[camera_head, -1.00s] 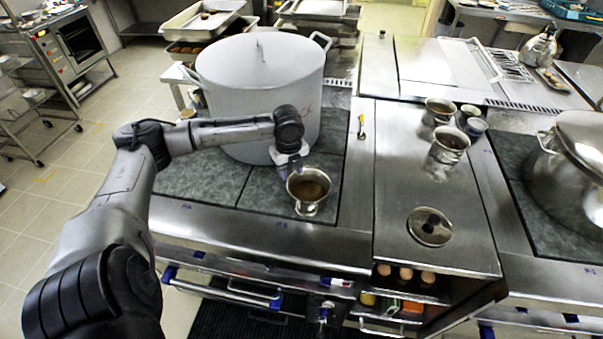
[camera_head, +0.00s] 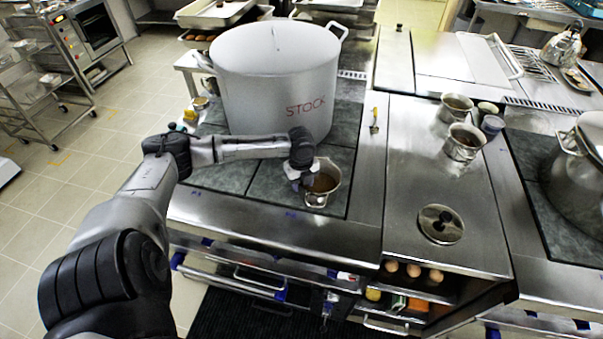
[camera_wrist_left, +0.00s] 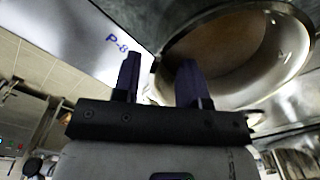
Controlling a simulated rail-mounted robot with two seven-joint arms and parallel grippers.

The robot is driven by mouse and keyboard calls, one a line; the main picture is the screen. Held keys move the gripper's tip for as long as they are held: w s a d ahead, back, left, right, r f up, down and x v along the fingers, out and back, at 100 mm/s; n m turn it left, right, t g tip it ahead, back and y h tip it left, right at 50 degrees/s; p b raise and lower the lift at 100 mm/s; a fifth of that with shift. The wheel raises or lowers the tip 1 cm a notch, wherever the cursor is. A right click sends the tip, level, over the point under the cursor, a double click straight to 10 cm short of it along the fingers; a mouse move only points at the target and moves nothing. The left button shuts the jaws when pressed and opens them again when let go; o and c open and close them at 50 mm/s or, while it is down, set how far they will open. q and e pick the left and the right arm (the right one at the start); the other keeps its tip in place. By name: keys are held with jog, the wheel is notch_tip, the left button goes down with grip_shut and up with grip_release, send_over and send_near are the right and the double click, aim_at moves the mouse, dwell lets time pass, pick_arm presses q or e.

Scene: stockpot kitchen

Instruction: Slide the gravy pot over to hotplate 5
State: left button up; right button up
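The gravy pot, a small metal pot (camera_head: 320,198) with brown contents, stands upright on the dark hotplate area at the front right of the left stove. My left gripper (camera_head: 303,183) is low at the pot's left side. In the left wrist view its two fingers (camera_wrist_left: 158,82) are apart, and the gravy pot (camera_wrist_left: 275,65) lies ahead and to the right. The right finger overlaps the pot's rim; I cannot tell whether they touch. Dark hotplates (camera_head: 268,184) lie side by side; I cannot read which is hotplate 5. My right gripper is not in view.
The large STOCK pot (camera_head: 270,95) stands close behind my left forearm. A yellow-handled utensil (camera_head: 375,120) lies right of the hotplates. Two metal pots, one here (camera_head: 464,143), and a round lid (camera_head: 440,224) are on the steel counter. Bare hotplate lies left of the gravy pot.

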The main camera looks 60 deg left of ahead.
aim_at(302, 197)
pick_arm(q)
jog(key=shift+f, duration=1.8)
jog(key=shift+c, duration=0.5)
grip_shut()
